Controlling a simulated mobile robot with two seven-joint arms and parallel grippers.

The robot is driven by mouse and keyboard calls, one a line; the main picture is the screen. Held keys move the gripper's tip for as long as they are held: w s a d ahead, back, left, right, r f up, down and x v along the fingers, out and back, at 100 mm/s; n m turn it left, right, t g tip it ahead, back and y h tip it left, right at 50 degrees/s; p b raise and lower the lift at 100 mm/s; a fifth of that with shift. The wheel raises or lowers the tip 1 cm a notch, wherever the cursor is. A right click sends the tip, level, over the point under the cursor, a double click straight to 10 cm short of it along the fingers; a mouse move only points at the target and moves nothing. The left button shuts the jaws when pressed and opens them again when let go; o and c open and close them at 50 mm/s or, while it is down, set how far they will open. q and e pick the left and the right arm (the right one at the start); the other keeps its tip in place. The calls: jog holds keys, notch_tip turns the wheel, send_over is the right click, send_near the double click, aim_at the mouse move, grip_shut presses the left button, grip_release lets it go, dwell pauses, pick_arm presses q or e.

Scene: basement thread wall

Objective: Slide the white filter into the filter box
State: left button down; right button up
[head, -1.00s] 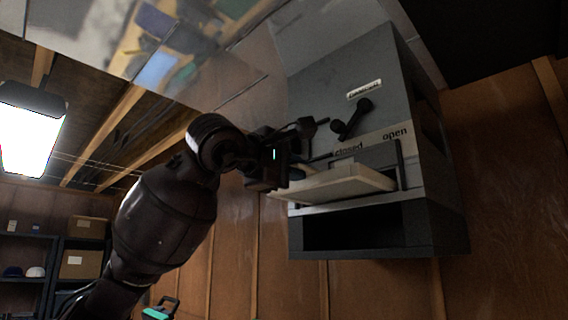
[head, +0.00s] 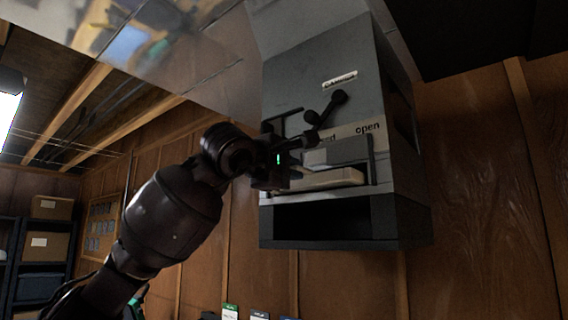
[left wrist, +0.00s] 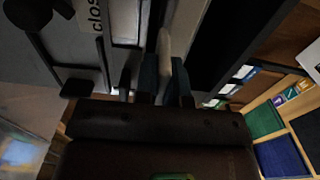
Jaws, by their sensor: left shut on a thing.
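The filter box (head: 300,95) is a grey cabinet high on the wood wall, with an "open" label on its front. The white filter (head: 335,179), a flat cream slab, lies mostly inside the slot, with its front edge showing. My left gripper (head: 287,176) is shut on the filter's left end. In the left wrist view the filter (left wrist: 184,28) runs up from between the fingertips (left wrist: 165,82). The inner end of the filter is hidden. My right gripper is not in view.
A black lever (head: 327,110) on the box front stands close above my left gripper. A dark opening (head: 325,222) is below the slot. A shiny metal duct (head: 150,45) hangs at the upper left. Shelves with boxes (head: 50,230) are far left.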

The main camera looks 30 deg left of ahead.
aim_at(309, 177)
pick_arm(q)
jog(key=shift+w+d+p, duration=0.1)
jog(key=shift+w+p, duration=0.6)
jog(key=shift+w, duration=1.3)
jog(key=shift+f, duration=0.2)
jog(key=shift+w+d+p, duration=0.15)
jog(key=shift+w+p, duration=0.25)
jog(key=shift+w, duration=0.75)
jog(key=c, duration=1.1)
grip_release()
